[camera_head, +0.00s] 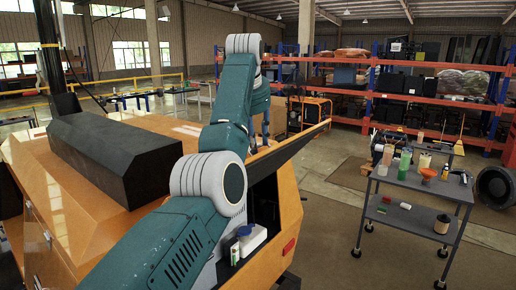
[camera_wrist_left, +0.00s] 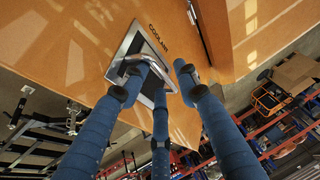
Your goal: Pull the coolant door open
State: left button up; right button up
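The orange coolant door (camera_wrist_left: 85,50) fills the upper left of the left wrist view, with "COOLANT" lettering beside a silver-framed dark latch plate. A silver loop handle (camera_wrist_left: 133,63) stands out from this plate. My left gripper (camera_wrist_left: 160,80) has its three blue fingers at the handle, spread apart, with one fingertip overlapping the loop. I cannot tell whether they touch it. In the head view, my left gripper (camera_head: 259,132) shows small beyond my teal arm, at the orange light tower body (camera_head: 150,115); the handle is hidden there. My right gripper is not in view.
An open dark compartment in the orange body holds a white container (camera_head: 252,238). An orange panel with a dark edge (camera_head: 290,147) juts out above it. A grey cart (camera_head: 425,188) with bottles stands at right. Red-orange shelves (camera_head: 400,97) line the back. Floor is clear between body and cart.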

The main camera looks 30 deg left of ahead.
pick_arm(q)
jog(key=v, duration=0.9)
jog(key=shift+s+d, duration=0.2)
jog(key=shift+d, duration=0.1)
jog(key=shift+s+r, duration=0.15)
jog(key=shift+r, duration=0.05)
jog(key=shift+d+f, duration=0.1)
